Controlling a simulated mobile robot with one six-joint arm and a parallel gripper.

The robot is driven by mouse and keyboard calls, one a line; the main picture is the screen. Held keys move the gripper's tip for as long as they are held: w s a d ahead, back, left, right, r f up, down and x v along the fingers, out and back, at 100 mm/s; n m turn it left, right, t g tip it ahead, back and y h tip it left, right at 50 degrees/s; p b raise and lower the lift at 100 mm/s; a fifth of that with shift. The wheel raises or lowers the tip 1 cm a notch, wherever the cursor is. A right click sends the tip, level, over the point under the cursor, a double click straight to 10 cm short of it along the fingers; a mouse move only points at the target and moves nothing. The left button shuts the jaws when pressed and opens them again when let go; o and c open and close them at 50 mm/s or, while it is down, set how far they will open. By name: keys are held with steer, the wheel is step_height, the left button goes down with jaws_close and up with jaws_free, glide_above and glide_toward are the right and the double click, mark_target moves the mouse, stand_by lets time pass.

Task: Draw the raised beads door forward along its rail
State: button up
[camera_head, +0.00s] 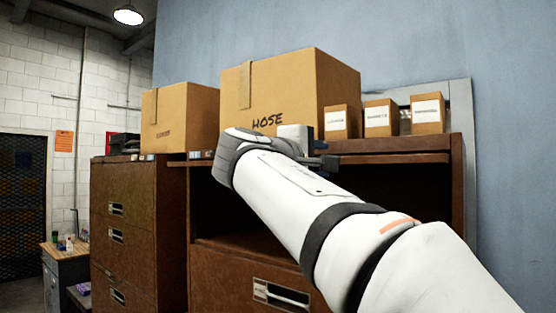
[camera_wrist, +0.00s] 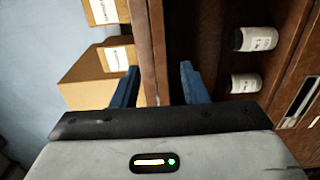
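The raised beads door (camera_head: 395,158) appears as a thin brown edge just under the cabinet top (camera_head: 400,145), above an open compartment. Its edge shows as a brown band (camera_wrist: 161,45) in the wrist view, where the scene is turned sideways. My gripper (camera_head: 322,160) is at that front edge, partly hidden behind my wrist in the head view. In the wrist view my gripper (camera_wrist: 159,68) has its two blue fingers apart, one on the box side and one on the compartment side, with brown edges between them. I cannot tell whether either finger touches.
A large HOSE carton (camera_head: 290,90), another carton (camera_head: 180,118) and small labelled boxes (camera_head: 428,113) stand on top. White jars (camera_wrist: 255,39) stand inside the compartment. A drawer with a handle (camera_head: 282,295) is below. A brown drawer cabinet (camera_head: 138,230) stands at left.

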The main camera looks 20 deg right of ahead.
steer(key=shift+p+x, duration=0.65)
steer(key=shift+x, duration=3.05)
jaws_close()
